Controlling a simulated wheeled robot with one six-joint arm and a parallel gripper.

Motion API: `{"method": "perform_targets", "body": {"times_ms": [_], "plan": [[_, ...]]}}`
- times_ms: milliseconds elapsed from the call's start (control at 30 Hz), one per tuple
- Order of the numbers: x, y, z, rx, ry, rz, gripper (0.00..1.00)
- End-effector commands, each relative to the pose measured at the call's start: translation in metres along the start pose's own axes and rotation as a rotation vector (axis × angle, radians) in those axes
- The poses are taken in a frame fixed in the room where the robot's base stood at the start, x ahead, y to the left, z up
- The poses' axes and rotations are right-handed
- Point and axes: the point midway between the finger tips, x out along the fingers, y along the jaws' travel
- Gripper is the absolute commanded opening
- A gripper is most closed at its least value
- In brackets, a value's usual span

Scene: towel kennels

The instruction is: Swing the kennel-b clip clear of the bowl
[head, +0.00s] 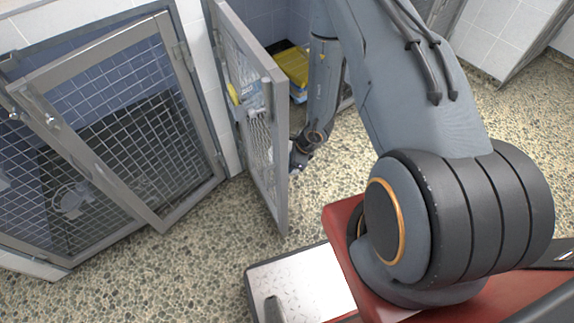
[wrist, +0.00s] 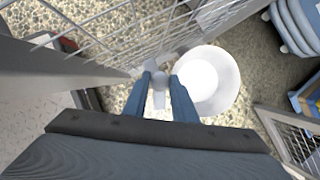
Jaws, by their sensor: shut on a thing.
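My gripper (wrist: 162,84) has its two blue fingers closed around a small pale grey clip (wrist: 159,97) in the wrist view. The clip sits beside the mesh door. A round white bowl (wrist: 228,82) is just right of the clip and the right finger; their edges overlap in the picture, and I cannot tell whether they touch. In the head view my arm reaches down behind the open mesh door (head: 281,165). The fingers, clip and bowl cannot be made out there.
A yellow item (head: 292,66) lies inside the open kennel. The wrist view shows blue-grey rounded shapes (wrist: 296,22) at upper right and another mesh panel (wrist: 290,140) at lower right. Pebbled floor is clear in front.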

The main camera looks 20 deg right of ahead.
Motion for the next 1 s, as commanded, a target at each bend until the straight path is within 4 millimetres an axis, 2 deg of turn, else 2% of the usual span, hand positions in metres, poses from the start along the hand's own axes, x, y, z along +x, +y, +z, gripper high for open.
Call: {"method": "perform_targets", "body": {"times_ms": [567,600,700,1000], "plan": [[0.0000,-0.0014,0.0023,0.025,-0.004,-0.014,0.02],[0.0000,-0.0015,0.0023,0.025,-0.004,-0.015,0.30],[0.0000,-0.0011,0.0020,0.025,-0.003,-0.014,0.43],[-0.0018,-0.0006,0.0010,0.027,-0.001,-0.013,0.43]]}}
